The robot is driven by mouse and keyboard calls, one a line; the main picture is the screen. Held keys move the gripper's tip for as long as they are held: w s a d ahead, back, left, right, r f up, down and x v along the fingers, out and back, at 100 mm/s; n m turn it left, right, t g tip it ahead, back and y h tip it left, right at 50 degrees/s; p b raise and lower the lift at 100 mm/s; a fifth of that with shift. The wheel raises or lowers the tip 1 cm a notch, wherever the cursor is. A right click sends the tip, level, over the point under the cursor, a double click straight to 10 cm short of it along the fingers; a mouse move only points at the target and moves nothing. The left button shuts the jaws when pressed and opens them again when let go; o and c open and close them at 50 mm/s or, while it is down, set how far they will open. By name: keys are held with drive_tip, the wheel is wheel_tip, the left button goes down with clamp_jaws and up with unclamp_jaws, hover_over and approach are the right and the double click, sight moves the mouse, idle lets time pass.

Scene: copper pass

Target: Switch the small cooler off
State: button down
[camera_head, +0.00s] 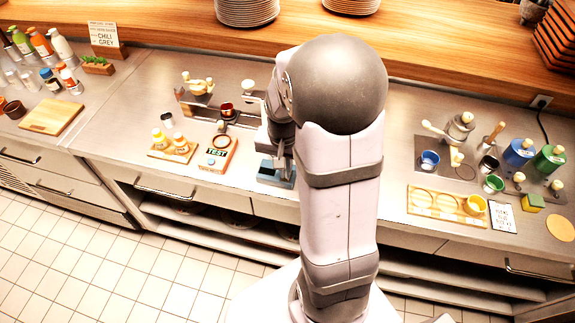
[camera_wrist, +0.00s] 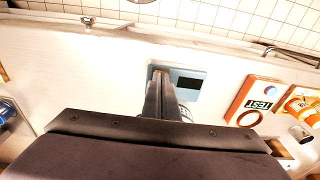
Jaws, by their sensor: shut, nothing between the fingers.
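No thing in view is plainly marked as the small cooler. A small blue-grey unit (camera_head: 268,178) stands near the counter's front edge, partly hidden by my arm in the head view. In the wrist view the blue-grey unit (camera_wrist: 199,73) shows a dark rectangular panel. My gripper (camera_wrist: 160,76) is shut and empty, its fingertips over the left part of this unit. I cannot tell whether they touch it. In the head view my gripper (camera_head: 283,164) is partly hidden at the unit. No switch on the unit is clear.
An orange-red box marked TEST (camera_head: 217,153) stands just left of the unit, with a bottle tray (camera_head: 172,150) beyond it. A wooden tray (camera_head: 435,203) and coloured cups stand right of my arm. A cutting board (camera_head: 52,115) lies far left.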

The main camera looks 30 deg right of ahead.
drive_tip(key=shift+s+a+f, duration=0.15)
drive_tip(key=shift+s+f, duration=0.2)
drive_tip(key=shift+f, duration=0.15)
drive_tip(key=shift+w+d, duration=0.2)
drive_tip(key=shift+d, duration=0.05)
drive_tip(key=shift+r, duration=0.1)
drive_tip(key=shift+w+d+r+p, duration=0.1)
drive_tip(key=shift+w+r+p, duration=0.15)
drive_tip(key=shift+r+p, duration=0.6)
wheel_tip(320, 180, up, 13)
drive_tip(key=s+a, duration=0.1)
drive_tip(key=shift+a+p, duration=0.2)
drive_tip(key=shift+p, duration=0.25)
